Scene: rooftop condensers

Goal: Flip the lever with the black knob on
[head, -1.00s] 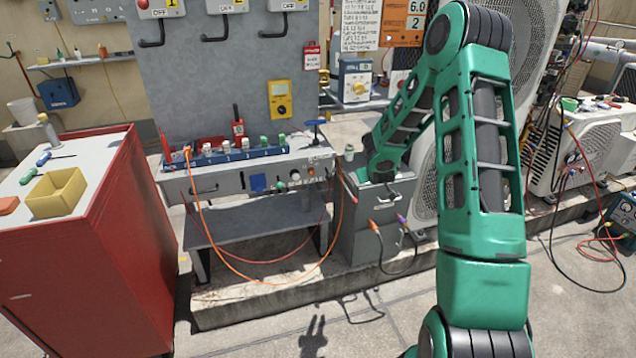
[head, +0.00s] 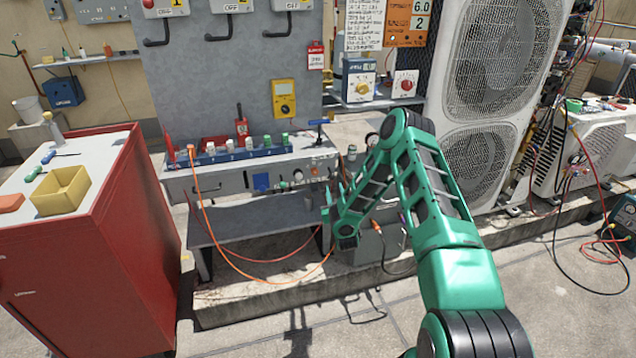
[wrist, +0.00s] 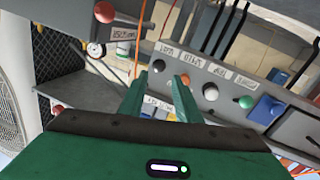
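The bench's front panel (head: 238,181) carries a row of small round knobs. Paper labels sit above the row. My gripper (wrist: 160,80) is open and empty, with its fingertips pointing at the panel. Whether it touches anything cannot be told. In the head view the knobs are too small to read clearly.
A blue box (wrist: 267,109) sticks out from the panel right of the green knob. Orange cable (head: 213,238) hangs in front of the bench. A red cabinet (head: 95,225) stands at left, and condenser units (head: 490,110) stand at right. The floor in front is open.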

